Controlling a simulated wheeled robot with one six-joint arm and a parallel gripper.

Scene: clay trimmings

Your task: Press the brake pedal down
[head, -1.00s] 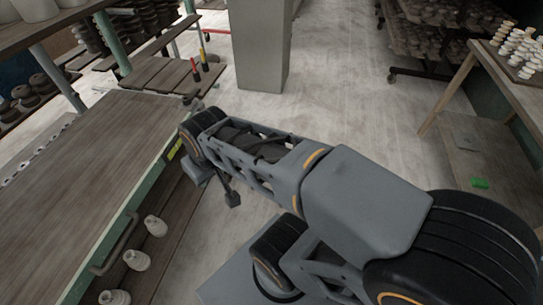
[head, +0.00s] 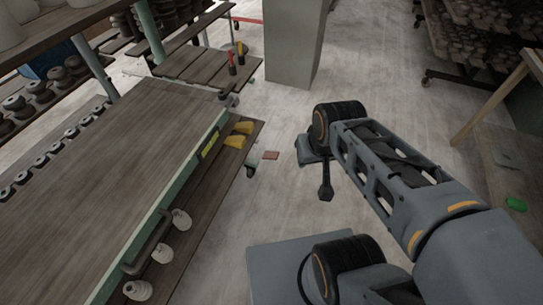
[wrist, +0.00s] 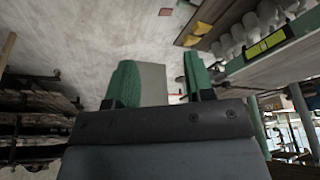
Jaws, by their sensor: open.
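The fingers are not clear in that view.
A flat reddish plate (head: 271,155) lies on the floor beside the caster. Yellow blocks (head: 236,136) sit on the cart's lower shelf, with pale clay pieces (head: 162,253) nearer. A grey pillar (head: 293,45) stands beyond. Floor between pillar and right-hand racks is clear.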

